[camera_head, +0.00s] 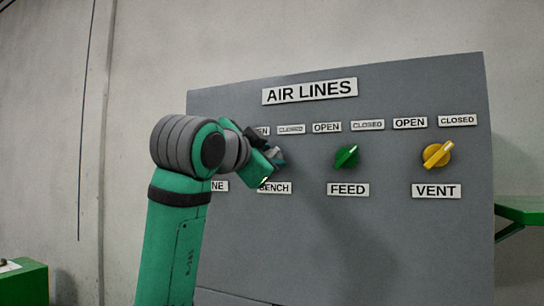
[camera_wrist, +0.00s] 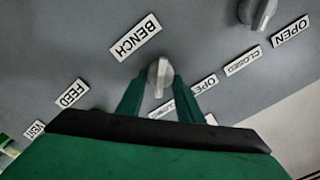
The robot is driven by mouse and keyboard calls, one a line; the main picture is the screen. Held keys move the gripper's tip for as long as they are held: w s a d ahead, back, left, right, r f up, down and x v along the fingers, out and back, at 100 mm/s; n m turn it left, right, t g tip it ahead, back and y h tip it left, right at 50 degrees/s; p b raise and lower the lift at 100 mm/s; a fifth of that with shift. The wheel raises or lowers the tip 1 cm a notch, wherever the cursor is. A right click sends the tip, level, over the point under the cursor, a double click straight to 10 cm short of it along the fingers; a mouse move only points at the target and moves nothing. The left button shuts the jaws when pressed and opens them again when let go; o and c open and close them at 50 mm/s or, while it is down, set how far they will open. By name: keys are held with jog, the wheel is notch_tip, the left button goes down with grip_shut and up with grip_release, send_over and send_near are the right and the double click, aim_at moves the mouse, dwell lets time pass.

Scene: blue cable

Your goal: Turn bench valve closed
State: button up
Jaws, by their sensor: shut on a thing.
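The bench valve is a grey knob (camera_wrist: 158,72) on the panel, beside the BENCH label (camera_wrist: 136,38) in the wrist view. My gripper (camera_wrist: 158,90) is shut on this knob, with one green finger on each side of it. In the head view my gripper (camera_head: 275,158) is at the panel just above the BENCH label (camera_head: 274,188) and mostly hides the knob. The CLOSED label (camera_head: 291,129) for this valve is above and slightly right. Its OPEN label (camera_head: 263,131) is partly covered by my arm. The knob's exact pointing direction is hard to tell.
The grey AIR LINES panel (camera_head: 350,240) also carries a green FEED knob (camera_head: 346,157) and a yellow VENT knob (camera_head: 437,154) to the right. Another grey knob (camera_wrist: 258,12) is close by in the wrist view. A green shelf (camera_head: 520,208) stands right of the panel.

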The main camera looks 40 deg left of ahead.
jog(key=shift+w+d, duration=0.1)
jog(key=shift+w, duration=0.1)
jog(key=o, duration=1)
jog(key=shift+w, duration=0.15)
jog(key=shift+o, duration=0.2)
jog(key=shift+d, duration=0.15)
jog(key=shift+a, duration=0.25)
jog(key=shift+s, duration=0.35)
jog(key=v, duration=1)
jog(key=shift+d, duration=0.25)
